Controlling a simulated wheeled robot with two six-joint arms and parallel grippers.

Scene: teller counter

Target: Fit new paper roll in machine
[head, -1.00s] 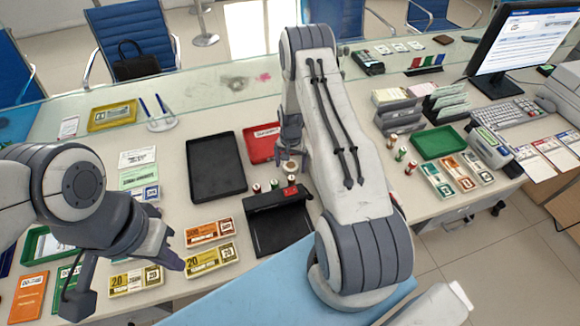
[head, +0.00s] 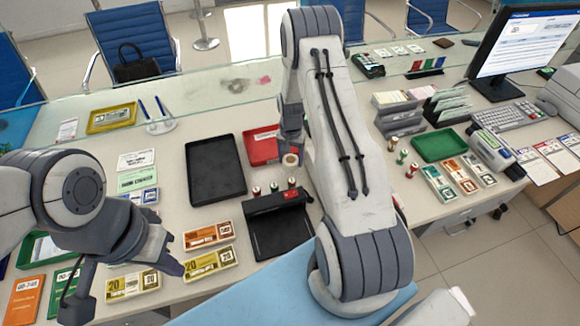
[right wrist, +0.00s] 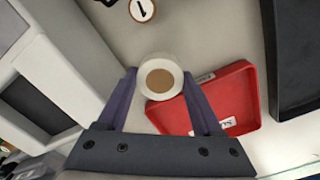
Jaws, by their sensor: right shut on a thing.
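The white paper roll (head: 290,160) with a brown core is in my right gripper (head: 291,148). In the right wrist view the roll (right wrist: 145,84) sits between the two fingers, its round end facing the camera. It is beside the red tray, behind the black machine (head: 283,232). The machine has a raised back part with a red mark and a dark flat part in front; its inside cannot be made out.
A red tray (head: 262,150) and a black tray (head: 215,172) lie left of the roll. Several small coin rolls (head: 256,191) stand just behind the machine. Banknote bundles (head: 209,264) lie at the front left. A glass screen runs along the counter's far side.

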